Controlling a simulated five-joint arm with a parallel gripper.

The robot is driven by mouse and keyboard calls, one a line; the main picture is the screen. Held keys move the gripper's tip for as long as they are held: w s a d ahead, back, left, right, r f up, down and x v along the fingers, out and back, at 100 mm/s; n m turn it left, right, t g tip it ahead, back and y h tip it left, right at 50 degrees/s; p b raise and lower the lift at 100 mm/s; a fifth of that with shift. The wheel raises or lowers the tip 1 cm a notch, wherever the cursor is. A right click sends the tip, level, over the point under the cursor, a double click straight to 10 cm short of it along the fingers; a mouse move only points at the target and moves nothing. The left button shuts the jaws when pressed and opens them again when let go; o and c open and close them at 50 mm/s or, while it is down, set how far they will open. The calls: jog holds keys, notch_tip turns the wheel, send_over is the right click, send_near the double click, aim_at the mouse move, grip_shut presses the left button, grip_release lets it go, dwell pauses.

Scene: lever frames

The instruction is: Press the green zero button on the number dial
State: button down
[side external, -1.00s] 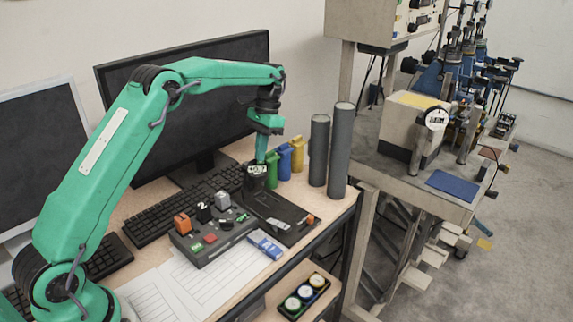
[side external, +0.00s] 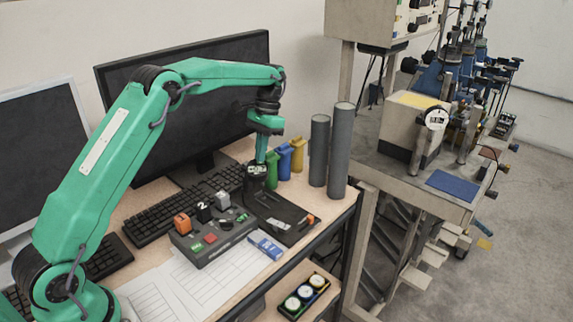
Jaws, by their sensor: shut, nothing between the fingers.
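A dark grey control panel (side external: 208,262) sits on the desk. It carries a small black block marked "2" (side external: 203,212), a green button (side external: 197,247) and a red button (side external: 210,238). I cannot tell whether this "2" block is the number dial, and no zero is readable. My gripper (side external: 260,162) is shut and empty, pointing down. Its tip is right at the top of a black upright device (side external: 255,182) with a small pale display, behind and right of the panel. I cannot tell whether it touches the device.
An orange knob (side external: 182,222) and a grey knob (side external: 223,199) stand on the panel. Green, blue and yellow pieces (side external: 284,162) and two tall grey cylinders (side external: 339,150) stand right of my gripper. A keyboard (side external: 160,222) and a monitor (side external: 215,120) are behind the panel.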

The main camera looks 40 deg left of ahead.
jog(key=shift+w+f, duration=0.2)
jog(key=shift+f, duration=0.45)
dwell(0.9)
jog(key=shift+r, duration=0.1)
dwell(0.3)
jog(key=shift+s+d+r, duration=0.15)
jog(key=shift+s+r, duration=0.05)
jog(key=shift+r, duration=0.4)
jog(key=shift+r, duration=0.1)
jog(key=r, duration=0.3)
jog(key=s+d+r, duration=0.1)
jog(key=shift+s+d+r, duration=0.1)
jog(key=shift+r, duration=0.2)
dwell(0.4)
dwell(0.6)
